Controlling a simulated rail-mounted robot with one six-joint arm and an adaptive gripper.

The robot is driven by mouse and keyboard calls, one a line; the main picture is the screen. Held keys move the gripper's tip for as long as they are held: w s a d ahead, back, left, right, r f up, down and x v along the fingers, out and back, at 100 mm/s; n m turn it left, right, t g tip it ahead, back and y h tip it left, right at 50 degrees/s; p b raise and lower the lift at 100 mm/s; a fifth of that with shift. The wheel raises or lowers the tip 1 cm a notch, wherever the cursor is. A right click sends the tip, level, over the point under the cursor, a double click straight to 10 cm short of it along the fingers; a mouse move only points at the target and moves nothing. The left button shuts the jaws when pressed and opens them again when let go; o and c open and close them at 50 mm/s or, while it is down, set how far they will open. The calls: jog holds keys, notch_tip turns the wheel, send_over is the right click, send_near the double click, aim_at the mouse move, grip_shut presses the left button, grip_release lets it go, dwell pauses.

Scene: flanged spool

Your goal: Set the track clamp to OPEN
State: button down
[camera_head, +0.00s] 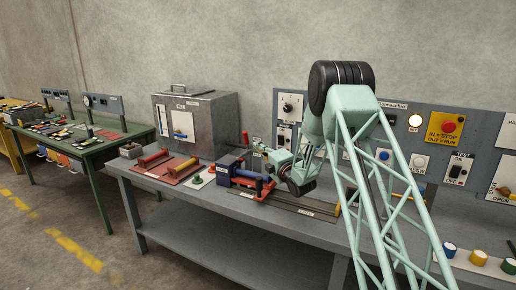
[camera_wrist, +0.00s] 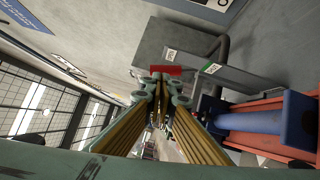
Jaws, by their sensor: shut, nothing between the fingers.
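A red handle (camera_head: 245,138) stands upright behind the blue block of a fixture on the bench; I take it for the track clamp's lever, though its setting cannot be read. In the wrist view a red piece (camera_wrist: 166,70) shows just beyond my fingertips, by a grey block (camera_wrist: 185,45) with two small labels, one partly green. My gripper (camera_head: 259,147) is shut and empty, close to the handle on its right; its fingers also show in the wrist view (camera_wrist: 158,88). Whether they touch the red piece I cannot tell.
A blue cylinder (camera_wrist: 250,122) in an orange-red frame lies close on the right in the wrist view. A rail (camera_head: 285,205) runs right along the bench. A metal cabinet (camera_head: 210,115) and red tray (camera_head: 165,167) are left. A control panel (camera_head: 430,125) stands behind.

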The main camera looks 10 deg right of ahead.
dwell(0.3)
jog(key=s+d+r+m+g+h, duration=0.35)
jog(key=s+r+m, duration=0.45)
jog(key=r, duration=0.5)
jog(key=s+d+r+m+g+h, duration=0.1)
jog(key=s+d+r+m+h, duration=0.15)
jog(key=s, duration=0.85)
jog(key=s+d+r+m+g+h, duration=0.1)
jog(key=s+r+m+g, duration=0.2)
jog(key=s, duration=0.8)
jog(key=s+a+f+m+g, duration=0.1)
jog(key=s+m, duration=0.4)
jog(key=s, duration=2.3)
jog(key=s+a+f+m+g, duration=0.1)
jog(key=s+f+m+g, duration=0.2)
jog(key=s, duration=2.6)
jog(key=shift+s+f+m+g, duration=0.15)
jog(key=shift+f+m+g, duration=0.05)
jog(key=shift+m+g, duration=1.05)
